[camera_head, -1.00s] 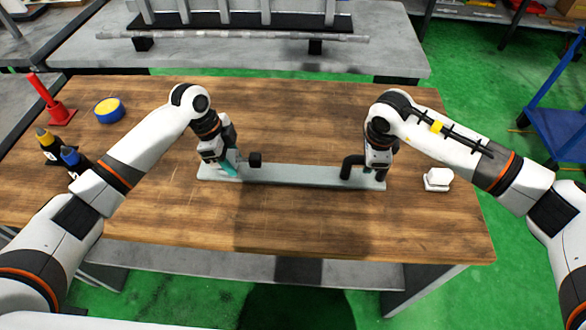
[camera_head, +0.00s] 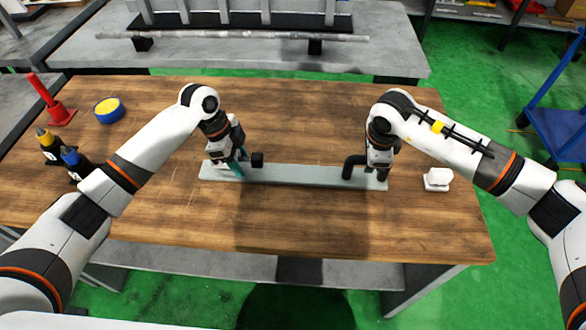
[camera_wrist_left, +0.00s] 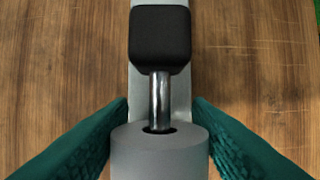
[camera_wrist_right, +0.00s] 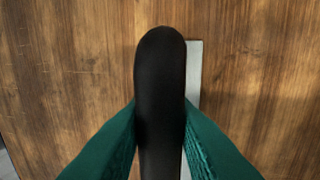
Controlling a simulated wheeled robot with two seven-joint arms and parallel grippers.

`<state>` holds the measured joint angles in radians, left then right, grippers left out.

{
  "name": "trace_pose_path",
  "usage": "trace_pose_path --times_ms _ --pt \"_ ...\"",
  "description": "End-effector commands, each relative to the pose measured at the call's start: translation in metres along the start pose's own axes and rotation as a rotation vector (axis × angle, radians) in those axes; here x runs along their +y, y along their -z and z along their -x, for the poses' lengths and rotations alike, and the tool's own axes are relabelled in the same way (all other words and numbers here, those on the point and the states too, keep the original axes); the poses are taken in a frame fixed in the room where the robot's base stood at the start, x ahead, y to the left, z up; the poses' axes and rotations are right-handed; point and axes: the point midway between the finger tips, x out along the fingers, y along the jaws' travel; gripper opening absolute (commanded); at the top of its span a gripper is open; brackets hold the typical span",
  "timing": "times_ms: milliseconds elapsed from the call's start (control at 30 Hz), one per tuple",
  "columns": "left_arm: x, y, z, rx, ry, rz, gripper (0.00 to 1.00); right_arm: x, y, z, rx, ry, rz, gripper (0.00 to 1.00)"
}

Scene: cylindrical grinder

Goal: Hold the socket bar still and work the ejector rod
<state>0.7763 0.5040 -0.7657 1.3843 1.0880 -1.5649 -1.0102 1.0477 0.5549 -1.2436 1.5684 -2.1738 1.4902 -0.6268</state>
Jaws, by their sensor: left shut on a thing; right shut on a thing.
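The socket bar (camera_head: 300,175) is a long pale grey bar lying flat along the middle of the wooden table. Near its left end stands a grey round socket (camera_wrist_left: 160,156). The ejector rod (camera_wrist_left: 160,95) is a shiny metal rod entering the socket's hole, with a black knob (camera_head: 257,160) on its outer end. My left gripper (camera_head: 233,165) has its teal fingers either side of the socket and is shut on it. Near the bar's right end is a black curved handle (camera_wrist_right: 160,80). My right gripper (camera_wrist_right: 160,108) is shut on this handle, and its fingertips are mostly hidden in the head view.
A small white block (camera_head: 438,179) stands right of the bar. At the left are a yellow-filled blue bowl (camera_head: 109,110), a red stand (camera_head: 59,114) and two dark bottles (camera_head: 72,158). The table's front (camera_head: 300,228) and back are clear.

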Motion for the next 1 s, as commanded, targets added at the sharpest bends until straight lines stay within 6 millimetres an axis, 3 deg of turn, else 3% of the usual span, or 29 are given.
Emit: trace_pose_path --times_ms 33,333,367,400,1000 --pt "-0.001 -0.011 -0.001 -0.018 -0.001 -0.013 0.18 -0.003 0.011 0.001 0.024 0.001 0.012 0.00" --pt "0.000 -0.021 -0.003 -0.019 -0.003 -0.014 0.17 -0.003 0.011 0.001 0.025 0.001 0.013 0.00" --pt "0.000 -0.021 -0.004 -0.019 -0.003 -0.014 0.14 -0.003 0.011 0.001 0.025 0.001 0.013 0.00" --pt "0.000 -0.022 -0.004 -0.019 -0.003 -0.014 0.00 -0.003 0.011 0.001 0.024 0.001 0.013 0.00" --pt "0.000 -0.035 -0.009 -0.010 -0.003 -0.007 0.00 -0.001 0.006 0.001 0.013 0.000 0.008 0.00"
